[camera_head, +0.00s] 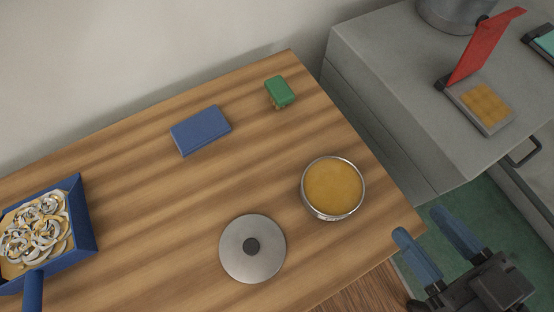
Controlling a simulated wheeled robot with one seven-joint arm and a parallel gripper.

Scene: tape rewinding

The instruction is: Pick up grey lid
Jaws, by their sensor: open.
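The grey lid (238,260) is round, with a dark knob in its middle. It lies flat on the wooden table near the front in the head view. My gripper (425,226) is at the lower right, with two blue fingers spread apart and nothing between them. It is off the table's right corner, well to the right of the lid. A round metal pot (333,188) filled with something orange-yellow stands uncovered on the table, to the upper right of the lid.
A blue dustpan-like tray (84,221) with grey rings is at the left of the table (150,230). A blue box (201,130) and a green block (280,91) lie toward the back. A grey counter (390,70) at right holds an open red-lidded waffle iron (485,105).

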